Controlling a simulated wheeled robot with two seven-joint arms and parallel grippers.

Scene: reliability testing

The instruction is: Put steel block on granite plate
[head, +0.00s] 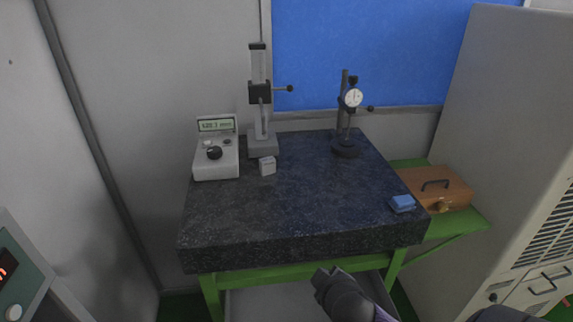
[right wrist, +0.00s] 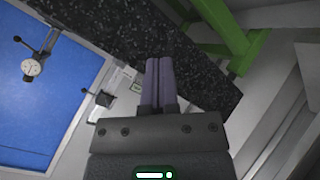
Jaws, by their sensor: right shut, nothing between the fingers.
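A small light-grey block (head: 267,166), which looks like the steel block, sits on the dark speckled granite plate (head: 290,215), just in front of the height gauge. The plate rests on a green stand. In the right wrist view, the plate (right wrist: 110,35) crosses the upper part at a slant. My right gripper (right wrist: 159,65) is shut and empty, its two fingers pressed together and overlapping the plate's edge in the picture. The block cannot be made out there. A dark arm part of mine (head: 342,294) shows in front of the plate in the head view. My left gripper is not in view.
A height gauge (head: 261,140) and a dial-indicator stand (head: 345,148) stand at the plate's back. A digital readout box (head: 216,160) is at the left, a small blue item (head: 402,203) at the right edge. A wooden case (head: 446,188) lies beyond. The plate's middle is clear.

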